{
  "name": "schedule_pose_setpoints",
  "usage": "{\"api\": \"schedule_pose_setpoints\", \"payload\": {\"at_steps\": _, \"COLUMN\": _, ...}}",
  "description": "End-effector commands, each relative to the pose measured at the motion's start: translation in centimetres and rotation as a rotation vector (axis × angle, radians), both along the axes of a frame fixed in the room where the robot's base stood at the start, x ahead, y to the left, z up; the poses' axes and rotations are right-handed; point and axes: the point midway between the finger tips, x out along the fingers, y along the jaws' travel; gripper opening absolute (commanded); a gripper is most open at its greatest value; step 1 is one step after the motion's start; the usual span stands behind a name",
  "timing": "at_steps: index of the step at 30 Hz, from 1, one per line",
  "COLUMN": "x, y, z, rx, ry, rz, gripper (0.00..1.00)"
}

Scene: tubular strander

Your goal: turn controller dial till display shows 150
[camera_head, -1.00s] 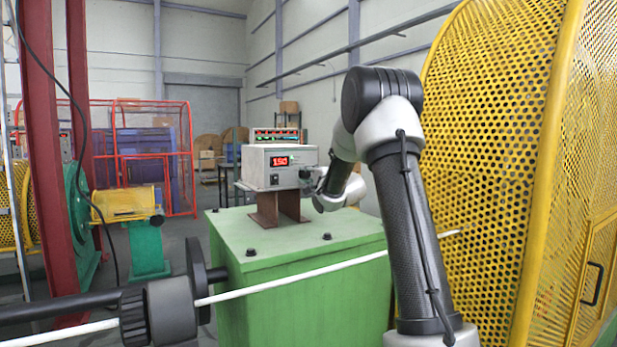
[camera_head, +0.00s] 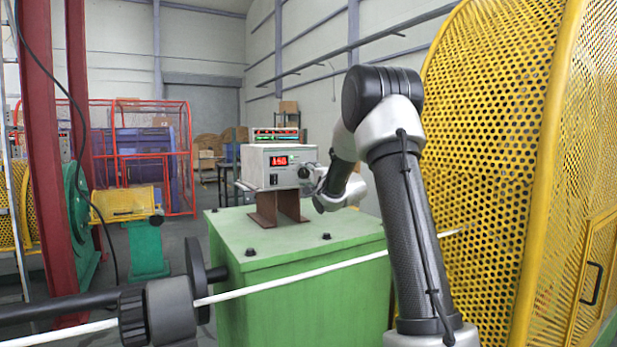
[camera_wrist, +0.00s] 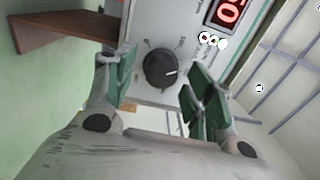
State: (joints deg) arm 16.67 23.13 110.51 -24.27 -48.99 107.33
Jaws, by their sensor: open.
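The controller (camera_head: 268,178) is a grey box on a brown metal stand (camera_head: 278,206). Its red display (camera_head: 279,160) seems to read 140, though the digits are small. The wrist view shows only part of the display (camera_wrist: 229,12), with a 0 visible. The round black dial (camera_wrist: 160,69) has a white pointer line and printed markings around it. My gripper (camera_wrist: 162,62) is open, with one green-padded finger on each side of the dial and visible gaps between. In the head view my gripper (camera_head: 313,177) is at the box's right front and hides part of it.
The stand is on a green cabinet (camera_head: 300,280) with dark bolts on top. A white rod (camera_head: 300,280) crosses in front of the cabinet. A yellow perforated guard (camera_head: 490,170) rises close to my arm's right.

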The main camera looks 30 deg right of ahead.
Motion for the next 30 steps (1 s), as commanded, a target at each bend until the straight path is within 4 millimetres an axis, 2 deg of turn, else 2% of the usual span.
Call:
{"api": "schedule_pose_setpoints", "payload": {"at_steps": 5, "x": -2.9, "y": -0.1, "z": 0.0, "rx": 0.0, "ry": 0.0, "rz": -0.001, "gripper": 0.54}}
{"api": "schedule_pose_setpoints", "payload": {"at_steps": 12, "x": -8.3, "y": -0.3, "z": -0.3, "rx": 0.0, "ry": 0.0, "rz": -0.003, "gripper": 0.54}}
{"api": "schedule_pose_setpoints", "payload": {"at_steps": 16, "x": -10.3, "y": -0.3, "z": -0.4, "rx": 0.0, "ry": 0.0, "rz": -0.002, "gripper": 0.54}}
{"api": "schedule_pose_setpoints", "payload": {"at_steps": 21, "x": -11.6, "y": -0.4, "z": -0.6, "rx": 0.0, "ry": 0.001, "rz": -0.002, "gripper": 0.54}}
{"api": "schedule_pose_setpoints", "payload": {"at_steps": 30, "x": -11.6, "y": -0.4, "z": -0.6, "rx": 0.0, "ry": 0.0, "rz": -0.001, "gripper": 0.54}}
